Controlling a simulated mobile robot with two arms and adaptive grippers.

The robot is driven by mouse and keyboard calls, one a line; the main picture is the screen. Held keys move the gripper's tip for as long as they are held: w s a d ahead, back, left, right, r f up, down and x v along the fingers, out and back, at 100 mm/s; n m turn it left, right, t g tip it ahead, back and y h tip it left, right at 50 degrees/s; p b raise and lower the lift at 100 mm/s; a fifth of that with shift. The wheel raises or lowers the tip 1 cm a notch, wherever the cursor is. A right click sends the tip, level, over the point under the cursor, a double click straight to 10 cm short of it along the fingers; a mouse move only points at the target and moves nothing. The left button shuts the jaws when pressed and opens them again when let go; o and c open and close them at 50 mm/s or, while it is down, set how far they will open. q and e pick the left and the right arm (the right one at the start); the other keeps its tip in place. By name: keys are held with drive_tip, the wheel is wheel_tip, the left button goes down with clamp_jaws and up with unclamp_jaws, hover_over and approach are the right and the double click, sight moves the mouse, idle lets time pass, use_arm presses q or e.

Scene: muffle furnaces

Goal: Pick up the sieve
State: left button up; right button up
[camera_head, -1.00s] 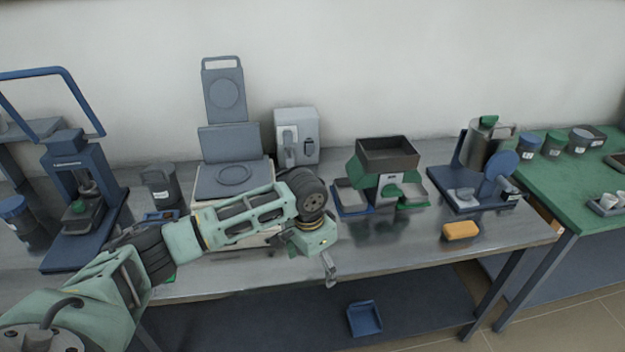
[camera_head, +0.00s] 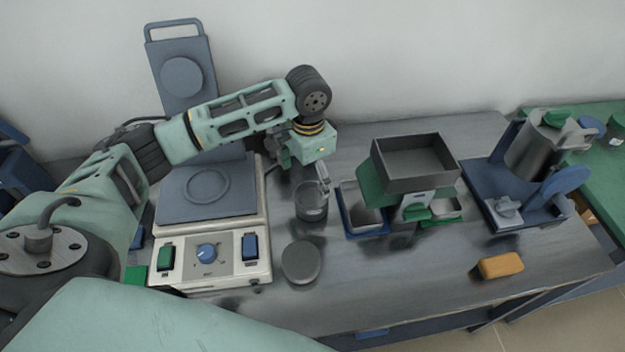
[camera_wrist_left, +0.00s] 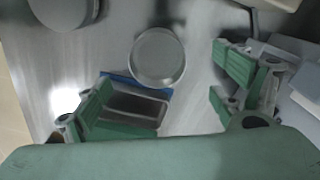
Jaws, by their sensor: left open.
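A round, grey, open-topped cup (camera_head: 311,207), which seems to be the sieve, stands on the metal bench between the hot plate and the sample splitter. In the left wrist view the round rimmed piece (camera_wrist_left: 158,57) shows from above, just beyond the gap between the fingers. My left gripper (camera_head: 318,176) is open and hangs over the cup, with a fingertip close to its rim. Whether they touch, I cannot tell. My right gripper is not in view.
A dark round lid (camera_head: 301,262) lies in front of the cup. The hot plate (camera_head: 210,262) stands to the left. The splitter (camera_head: 413,165) with its blue pan (camera_head: 365,228) is close on the right. A yellow block (camera_head: 500,265) lies near the bench's right end.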

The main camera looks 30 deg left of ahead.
sight(312, 200)
use_arm(q)
wheel_tip(312, 200, down, 2)
drive_tip(key=shift+s+d+f+p, duration=0.1)
drive_tip(key=shift+s+f+p, duration=0.05)
drive_tip(key=shift+f+p, duration=0.15)
drive_tip(key=f, duration=0.1)
drive_tip(key=f+p, duration=0.1)
drive_tip(key=f, duration=0.2)
drive_tip(key=shift+d+f, duration=0.2)
drive_tip(key=shift+d, duration=0.15)
drive_tip(key=shift+w+f, duration=0.2)
drive_tip(key=shift+f, duration=0.1)
drive_tip(key=c, duration=1.3)
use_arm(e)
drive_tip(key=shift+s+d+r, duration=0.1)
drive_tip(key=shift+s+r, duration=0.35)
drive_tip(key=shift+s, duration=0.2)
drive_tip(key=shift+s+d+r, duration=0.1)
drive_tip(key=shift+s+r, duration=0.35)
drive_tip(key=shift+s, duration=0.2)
use_arm(q)
drive_tip(key=shift+o, duration=0.2)
drive_tip(key=shift+r, duration=0.1)
